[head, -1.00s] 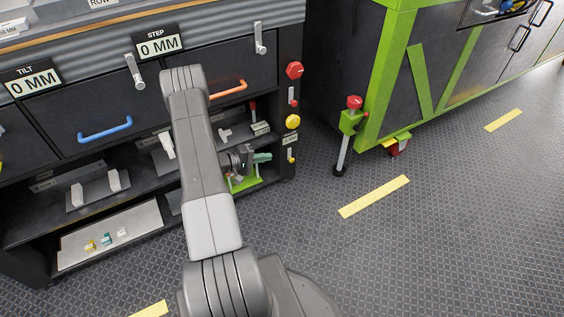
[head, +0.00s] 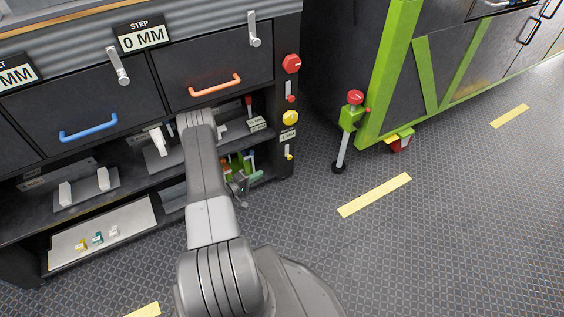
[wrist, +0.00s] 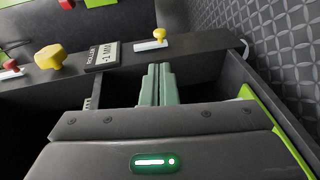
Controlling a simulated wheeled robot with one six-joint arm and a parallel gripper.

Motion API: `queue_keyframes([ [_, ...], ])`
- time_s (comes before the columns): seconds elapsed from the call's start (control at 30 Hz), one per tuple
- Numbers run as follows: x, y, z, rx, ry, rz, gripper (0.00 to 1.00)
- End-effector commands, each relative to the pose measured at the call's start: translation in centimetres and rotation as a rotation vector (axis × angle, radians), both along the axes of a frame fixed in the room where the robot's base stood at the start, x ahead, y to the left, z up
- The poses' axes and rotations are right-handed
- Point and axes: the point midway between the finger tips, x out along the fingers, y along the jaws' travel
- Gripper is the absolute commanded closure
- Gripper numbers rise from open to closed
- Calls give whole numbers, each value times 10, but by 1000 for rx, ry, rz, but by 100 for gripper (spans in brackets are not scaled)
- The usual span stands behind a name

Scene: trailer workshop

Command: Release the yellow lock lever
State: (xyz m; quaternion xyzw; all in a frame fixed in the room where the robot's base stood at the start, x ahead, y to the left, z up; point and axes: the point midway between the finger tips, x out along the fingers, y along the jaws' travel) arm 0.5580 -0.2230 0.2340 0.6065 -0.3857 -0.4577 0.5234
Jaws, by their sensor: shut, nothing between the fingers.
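A small lever with a yellow ball end and a white stem (head: 289,152) is on the dark post at the right end of the cabinet. In the wrist view its yellow ball (wrist: 159,34) and white stem (wrist: 150,45) show just beyond my fingertips. My gripper (wrist: 158,68) has green fingers pressed together with nothing between them. In the wrist view a gap seems to separate the fingertips from the lever. In the head view my gripper (head: 252,178) is low by the shelf, below and left of the lever.
A larger yellow knob (wrist: 50,57) and a display reading -1 MM (wrist: 101,56) are beside the lever. A red knob (head: 291,64) and red-tipped lever (head: 291,98) are higher on the post. Open floor lies right, before a green-framed unit (head: 385,80).

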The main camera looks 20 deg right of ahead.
Motion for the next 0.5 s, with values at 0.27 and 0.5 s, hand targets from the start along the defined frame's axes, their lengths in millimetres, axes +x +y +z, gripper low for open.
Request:
queue_keyframes([
  [0.27, 4, -14, -3, 1, 0, -3, 100],
  [0.5, 16, -58, -12, 0, -3, -7, 100],
])
